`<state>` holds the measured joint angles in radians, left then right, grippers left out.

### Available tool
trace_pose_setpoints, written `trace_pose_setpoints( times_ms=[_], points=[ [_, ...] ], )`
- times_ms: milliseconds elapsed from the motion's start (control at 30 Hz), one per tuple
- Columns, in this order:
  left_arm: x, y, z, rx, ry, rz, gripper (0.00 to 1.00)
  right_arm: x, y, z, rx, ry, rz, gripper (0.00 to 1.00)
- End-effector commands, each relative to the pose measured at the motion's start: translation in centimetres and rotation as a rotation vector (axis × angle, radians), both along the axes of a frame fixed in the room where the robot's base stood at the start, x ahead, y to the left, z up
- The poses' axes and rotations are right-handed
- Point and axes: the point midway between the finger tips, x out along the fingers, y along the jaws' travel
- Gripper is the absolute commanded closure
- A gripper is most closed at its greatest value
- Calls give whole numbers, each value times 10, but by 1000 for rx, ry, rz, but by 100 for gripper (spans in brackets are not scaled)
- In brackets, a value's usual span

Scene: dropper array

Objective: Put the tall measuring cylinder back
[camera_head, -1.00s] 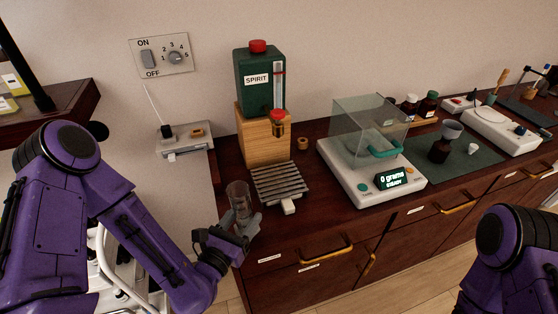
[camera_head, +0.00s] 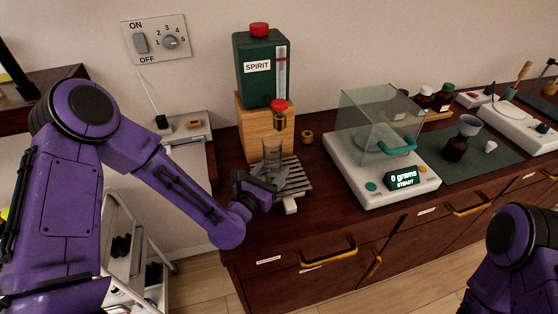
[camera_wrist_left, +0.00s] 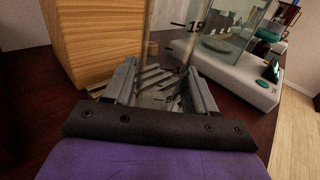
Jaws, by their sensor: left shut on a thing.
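The tall measuring cylinder (camera_head: 272,152) is clear glass and stands upright in my left gripper (camera_head: 270,180). In the left wrist view the cylinder (camera_wrist_left: 168,40) shows dark graduation marks, and the fingers of my left gripper (camera_wrist_left: 165,85) close around its lower part. The gripper and cylinder are over the slatted metal rack (camera_head: 294,186), in front of the spirit dispenser's tap. Whether the cylinder's base touches the rack is hidden by the gripper. My right gripper is out of view; only part of my right arm shows at the lower right.
The green spirit tank (camera_head: 261,68) sits on a wooden block (camera_head: 252,128) behind the cylinder. A balance with a glass cover (camera_head: 372,118) stands to the right, reading 0 grams. A dark green mat (camera_head: 490,157) with a brown bottle lies further right. Drawer handles project from the bench front.

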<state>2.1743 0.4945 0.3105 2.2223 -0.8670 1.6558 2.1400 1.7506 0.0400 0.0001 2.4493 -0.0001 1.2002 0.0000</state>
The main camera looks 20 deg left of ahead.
Motion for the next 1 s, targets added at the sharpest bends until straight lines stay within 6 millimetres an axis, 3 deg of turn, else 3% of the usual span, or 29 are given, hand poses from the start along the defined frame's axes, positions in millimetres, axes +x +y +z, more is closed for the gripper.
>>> trace_pose_setpoints(
  times_ms=[233,333,700,733,800,1000],
  points=[
    [44,-10,3,2,-1,-2,92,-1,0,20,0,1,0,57],
    [43,-10,-3,1,2,-2,92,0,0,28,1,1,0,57],
    [43,-9,-12,-1,-1,-1,92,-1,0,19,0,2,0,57],
    [43,-9,-12,-1,0,-1,40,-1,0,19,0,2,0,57],
    [43,-9,-11,0,0,-1,18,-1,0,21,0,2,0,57],
    [42,-9,-11,0,0,-1,18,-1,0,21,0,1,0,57]
  ],
)
